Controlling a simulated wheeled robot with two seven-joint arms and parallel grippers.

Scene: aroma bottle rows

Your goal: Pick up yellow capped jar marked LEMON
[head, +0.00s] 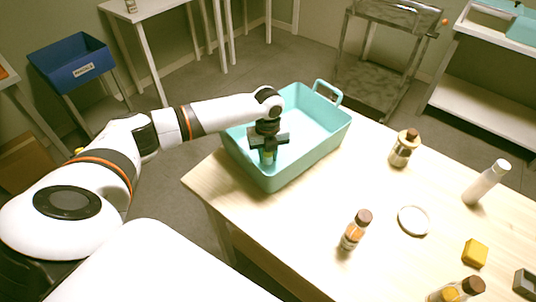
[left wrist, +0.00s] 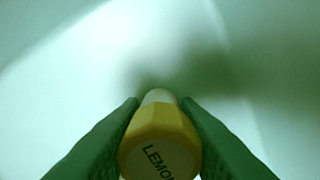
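In the left wrist view the jar (left wrist: 160,147) has a yellow cap with dark letters reading LEMON, partly cut off at the lower edge, and a pale body beyond it. My left gripper (left wrist: 162,112) has a finger on each side of the jar, and both touch it. In the head view my left gripper (head: 268,152) points down inside the teal tray (head: 318,140) at the table's left end. Whether the jar touches the tray floor I cannot tell. My right gripper is not in view.
On the wooden table (head: 300,220) stand brown-capped bottles (head: 355,230) (head: 404,149), a white bottle (head: 486,182), a white dish (head: 413,221) and a yellow block (head: 475,252). The tray's walls surround my left gripper. The table between tray and bottles is clear.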

